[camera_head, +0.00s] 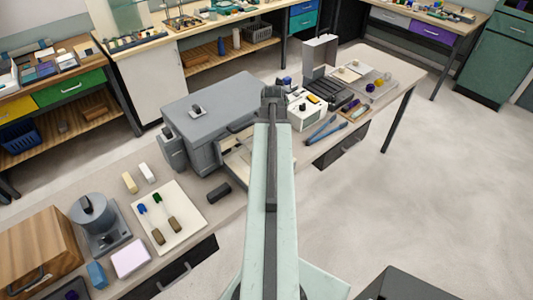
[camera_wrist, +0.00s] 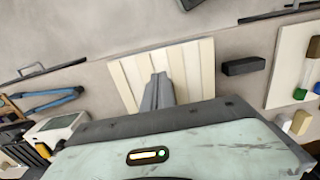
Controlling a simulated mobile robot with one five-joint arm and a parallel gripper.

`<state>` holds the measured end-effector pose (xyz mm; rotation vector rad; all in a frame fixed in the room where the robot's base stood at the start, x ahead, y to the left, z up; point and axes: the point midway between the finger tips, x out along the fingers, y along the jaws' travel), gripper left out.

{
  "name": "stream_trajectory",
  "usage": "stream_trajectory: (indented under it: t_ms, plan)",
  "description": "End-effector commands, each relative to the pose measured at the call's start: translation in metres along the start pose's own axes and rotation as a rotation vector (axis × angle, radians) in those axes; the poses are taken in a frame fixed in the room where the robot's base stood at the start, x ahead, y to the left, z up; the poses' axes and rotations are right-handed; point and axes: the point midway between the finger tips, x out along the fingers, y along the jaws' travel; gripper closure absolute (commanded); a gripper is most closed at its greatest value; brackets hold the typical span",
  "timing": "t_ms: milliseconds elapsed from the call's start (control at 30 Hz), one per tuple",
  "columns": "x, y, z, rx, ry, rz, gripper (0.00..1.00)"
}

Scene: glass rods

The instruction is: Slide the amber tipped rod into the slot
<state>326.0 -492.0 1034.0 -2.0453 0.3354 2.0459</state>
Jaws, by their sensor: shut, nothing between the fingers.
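I cannot make out the amber tipped rod in either view. A cream slatted panel (camera_wrist: 195,62) with narrow gaps lies on the bench below my gripper (camera_wrist: 157,82); the gaps look like slots. Part of the panel (camera_head: 236,168) shows in the head view, left of my arm. In the wrist view my gripper is shut and empty, its grey fingers over the panel's middle and hiding part of it. In the head view my arm hides the fingers.
A large grey box (camera_head: 215,105) stands behind the panel. A dark block (camera_head: 219,193) lies between panel and board.

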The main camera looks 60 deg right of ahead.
Motion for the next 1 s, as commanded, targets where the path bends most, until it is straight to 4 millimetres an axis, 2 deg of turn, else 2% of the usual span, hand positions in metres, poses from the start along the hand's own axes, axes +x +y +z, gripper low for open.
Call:
stream_trajectory:
  t_ms: [33, 467, 600, 700, 1000]
  plan:
    - [0.013, 0.0, 0.0, 0.0, 0.0, 0.0, 1.0]
    - [0.1, -0.001, 0.0, -0.001, 0.0, 0.0, 1.0]
    - [0.091, 0.001, -0.028, -0.003, 0.001, 0.0, 1.0]
    - [0.09, 0.0, -0.038, -0.003, 0.0, 0.0, 1.0]
    - [0.09, -0.001, -0.041, -0.002, 0.0, 0.0, 1.0]
